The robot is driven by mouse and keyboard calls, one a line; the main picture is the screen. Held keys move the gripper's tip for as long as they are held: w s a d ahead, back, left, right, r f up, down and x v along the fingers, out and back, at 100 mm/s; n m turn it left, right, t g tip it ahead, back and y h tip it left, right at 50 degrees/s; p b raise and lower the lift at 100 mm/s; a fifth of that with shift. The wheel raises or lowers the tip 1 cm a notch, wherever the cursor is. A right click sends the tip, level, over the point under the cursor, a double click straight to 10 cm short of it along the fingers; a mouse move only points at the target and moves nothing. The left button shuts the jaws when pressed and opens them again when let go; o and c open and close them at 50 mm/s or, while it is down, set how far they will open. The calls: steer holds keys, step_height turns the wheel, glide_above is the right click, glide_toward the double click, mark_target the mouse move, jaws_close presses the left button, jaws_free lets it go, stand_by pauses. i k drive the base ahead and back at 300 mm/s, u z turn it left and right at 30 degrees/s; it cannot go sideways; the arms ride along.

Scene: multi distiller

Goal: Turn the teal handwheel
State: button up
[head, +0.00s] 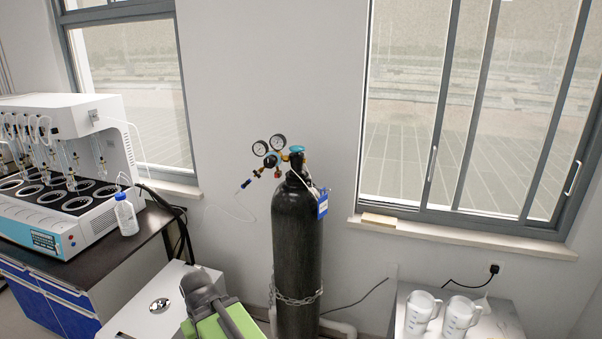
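The teal handwheel (297,149) sits on top of a tall dark gas cylinder (296,235) that stands upright against the wall. A regulator with two round gauges (269,145) is fixed to the valve just left of the handwheel. A blue tag (322,204) hangs on the cylinder's right shoulder. Grey and green parts, which look like my own arm, show at the bottom edge, lower left of the cylinder and well below the handwheel. I cannot make out my gripper's fingers. Nothing touches the handwheel.
A chain (296,297) wraps the cylinder low down. A multi-position distiller (75,125) and a bottle (126,214) stand on the left bench. Two clear jugs (459,317) stand on a low table at the lower right. The space in front of the cylinder's upper part looks clear.

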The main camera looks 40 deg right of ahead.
mark_target(295, 148)
steer(key=z, duration=0.1)
steer(key=k, duration=0.25)
steer(key=u, duration=1)
steer(key=i, duration=0.6)
steer(key=z, duration=0.3)
